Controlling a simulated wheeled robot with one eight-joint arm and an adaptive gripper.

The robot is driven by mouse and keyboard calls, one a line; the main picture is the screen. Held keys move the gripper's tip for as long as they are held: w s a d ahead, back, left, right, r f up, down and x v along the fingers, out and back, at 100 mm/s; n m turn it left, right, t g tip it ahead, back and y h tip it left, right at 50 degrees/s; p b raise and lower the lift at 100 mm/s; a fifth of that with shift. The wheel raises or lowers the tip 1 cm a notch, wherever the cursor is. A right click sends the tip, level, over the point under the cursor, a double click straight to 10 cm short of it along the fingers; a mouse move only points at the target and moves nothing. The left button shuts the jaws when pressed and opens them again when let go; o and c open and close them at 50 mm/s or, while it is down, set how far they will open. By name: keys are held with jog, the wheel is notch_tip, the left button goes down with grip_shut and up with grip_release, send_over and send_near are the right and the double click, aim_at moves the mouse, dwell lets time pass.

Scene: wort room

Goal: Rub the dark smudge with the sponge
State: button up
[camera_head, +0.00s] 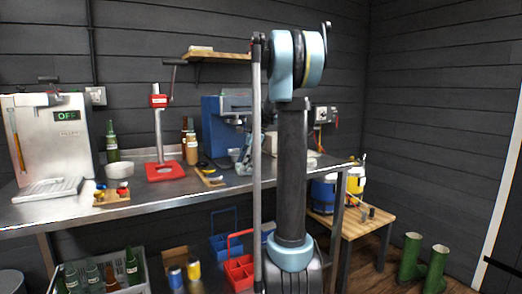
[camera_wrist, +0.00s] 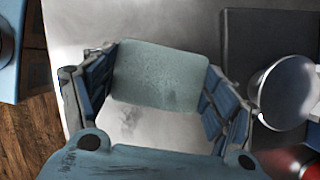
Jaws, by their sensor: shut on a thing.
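My gripper (camera_wrist: 162,78) is shut on a pale teal sponge (camera_wrist: 160,70), its blue segmented fingers on either side of it. The sponge is over the steel worktop (camera_wrist: 75,30); I cannot tell whether it touches the metal. A faint dark smudge (camera_wrist: 130,119) shows on the worktop between the fingers, just on the palm side of the sponge. Part of it may be hidden under the sponge. In the head view my arm covers the middle of the scene, and neither sponge nor smudge can be made out there.
A dark flat block (camera_wrist: 262,42) and a round metal part (camera_wrist: 286,92) are close right of the fingers. On the bench (camera_head: 140,205) stand a red capper (camera_head: 166,170), a blue machine (camera_head: 212,128), bottles and a white bowl (camera_head: 119,169). A wooden side table (camera_head: 352,228) is right.

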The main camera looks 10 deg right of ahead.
jog(key=shift+s+a+r, duration=0.1)
jog(key=shift+a+r, duration=0.1)
jog(key=shift+r, duration=1.3)
jog(key=shift+a+v, duration=0.2)
jog(key=shift+v, duration=0.95)
jog(key=shift+r, duration=1.45)
